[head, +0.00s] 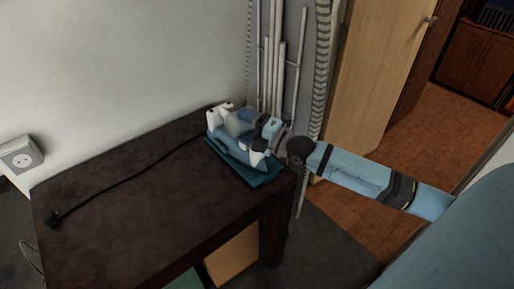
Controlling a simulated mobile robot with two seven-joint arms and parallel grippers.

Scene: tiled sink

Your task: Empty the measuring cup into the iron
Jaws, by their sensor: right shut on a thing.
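The blue and white iron (232,148) stands on a teal pad (262,178) at the right end of the dark table. My right arm reaches in from the right, and my right gripper (252,122) is directly at the iron's upper side. It is shut on a small pale, translucent thing (236,125), which appears to be the measuring cup, held over or against the iron. Its outline blends with the iron, so I cannot tell its tilt, its contents or whether it touches the iron. My left gripper is not in view.
The dark table (130,205) is mostly clear to the left. A black cord (125,178) runs across it from the iron to a plug (54,217). A wall socket (21,158) is at the far left. An open wooden door (375,75) stands behind my right arm.

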